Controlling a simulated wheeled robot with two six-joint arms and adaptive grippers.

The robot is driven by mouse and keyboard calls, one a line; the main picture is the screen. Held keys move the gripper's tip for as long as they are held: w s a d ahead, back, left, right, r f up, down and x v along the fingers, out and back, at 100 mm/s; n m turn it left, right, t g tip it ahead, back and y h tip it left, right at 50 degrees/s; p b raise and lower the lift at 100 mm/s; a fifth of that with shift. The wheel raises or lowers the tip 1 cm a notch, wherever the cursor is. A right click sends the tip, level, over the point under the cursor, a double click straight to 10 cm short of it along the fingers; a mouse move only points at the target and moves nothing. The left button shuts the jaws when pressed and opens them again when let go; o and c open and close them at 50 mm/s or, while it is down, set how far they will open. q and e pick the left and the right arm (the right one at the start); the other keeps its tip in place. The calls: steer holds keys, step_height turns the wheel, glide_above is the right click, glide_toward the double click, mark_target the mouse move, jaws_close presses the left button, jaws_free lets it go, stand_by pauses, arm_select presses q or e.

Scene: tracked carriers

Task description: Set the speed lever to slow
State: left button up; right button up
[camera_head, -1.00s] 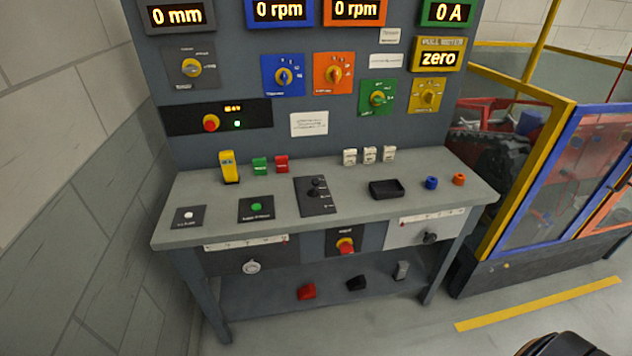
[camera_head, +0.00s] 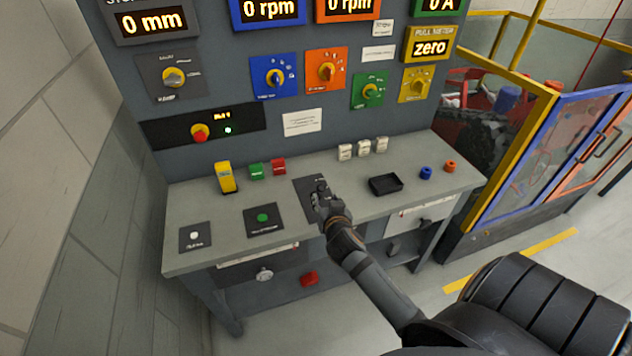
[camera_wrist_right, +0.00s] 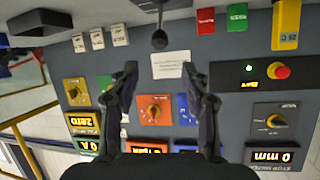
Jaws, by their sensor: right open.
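The speed lever's dark panel (camera_head: 304,186) lies on the grey desk, mostly covered by my right gripper in the head view. The lever itself can hardly be told apart from the gripper there. In the right wrist view the lever shows as a black round knob (camera_wrist_right: 159,40) on a thin stem, upside down. My right gripper (camera_head: 319,192) is over the panel. Its two fingers (camera_wrist_right: 160,72) are apart and empty, and the knob appears centred in line with the gap between them, a little past the tips. The lever's exact setting cannot be read. My left gripper is not in view.
A black tray (camera_head: 386,184) and white blocks (camera_head: 363,147) stand right of the panel. A green button panel (camera_head: 264,219), a yellow item (camera_head: 225,178) and green and red blocks stand left. The upright console (camera_head: 320,95) with dials rises behind.

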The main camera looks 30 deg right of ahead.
mark_target(321, 188)
steer(key=p+x, duration=0.1)
steer(key=x, duration=0.8)
steer(key=shift+w+d+f+p, duration=0.15)
steer(key=shift+w+p, duration=0.1)
steer(key=shift+p, duration=0.15)
steer(key=shift+w+d+f, duration=0.1)
steer(key=shift+w+f, duration=0.1)
steer(key=shift+w, duration=0.15)
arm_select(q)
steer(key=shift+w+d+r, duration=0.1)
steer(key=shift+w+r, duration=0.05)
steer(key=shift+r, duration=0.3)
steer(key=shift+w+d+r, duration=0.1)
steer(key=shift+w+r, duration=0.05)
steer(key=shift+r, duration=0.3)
arm_select(e)
steer(key=shift+c, duration=0.4)
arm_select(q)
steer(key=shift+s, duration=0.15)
arm_select(e)
jaws_close()
